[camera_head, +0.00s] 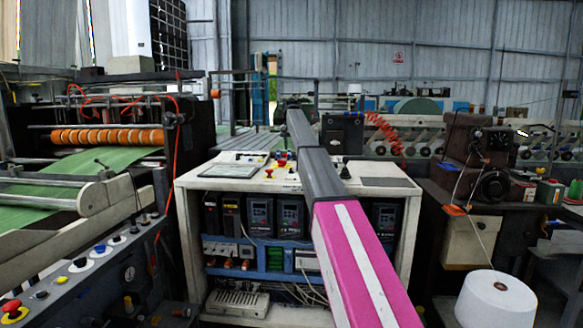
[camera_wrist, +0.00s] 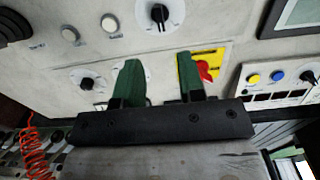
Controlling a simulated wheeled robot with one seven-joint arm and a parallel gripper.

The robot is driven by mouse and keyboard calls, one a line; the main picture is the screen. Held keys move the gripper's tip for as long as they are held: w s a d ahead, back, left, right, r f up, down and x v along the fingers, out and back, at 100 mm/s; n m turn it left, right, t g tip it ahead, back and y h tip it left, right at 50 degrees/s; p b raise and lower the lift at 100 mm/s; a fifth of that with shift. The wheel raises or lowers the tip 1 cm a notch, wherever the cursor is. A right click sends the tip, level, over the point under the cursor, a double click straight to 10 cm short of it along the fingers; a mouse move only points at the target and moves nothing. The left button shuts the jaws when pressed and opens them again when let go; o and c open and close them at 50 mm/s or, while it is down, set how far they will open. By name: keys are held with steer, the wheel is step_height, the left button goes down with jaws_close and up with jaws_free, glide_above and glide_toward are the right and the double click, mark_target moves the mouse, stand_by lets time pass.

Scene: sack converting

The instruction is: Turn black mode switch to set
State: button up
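Several black rotary switches show in the wrist view on a pale panel (camera_wrist: 235,25). One black switch (camera_wrist: 158,14) on a round white plate is at the top, ahead of the gap between my fingers. A second black switch (camera_wrist: 87,83) on a white plate is left of my left finger. A third black knob (camera_wrist: 307,76) is at the right edge. Labels are too small to read, so I cannot tell which is the mode switch. My gripper (camera_wrist: 157,75), with green fingers, is open and its gap looks empty. In the head view I cannot make out my gripper.
A red switch on a yellow plate (camera_wrist: 216,62) is just right of my right finger. Two pale buttons (camera_wrist: 109,23) are at upper left; blue and yellow buttons (camera_wrist: 253,79) are at right. In the head view, the white cabinet (camera_head: 190,183) stands below my arm, with a machine (camera_head: 90,265) at left.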

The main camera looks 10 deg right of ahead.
mark_target(291, 168)
step_height(291, 168, down, 10)
steer(key=shift+f, duration=0.2)
stand_by(0.3)
jaws_close()
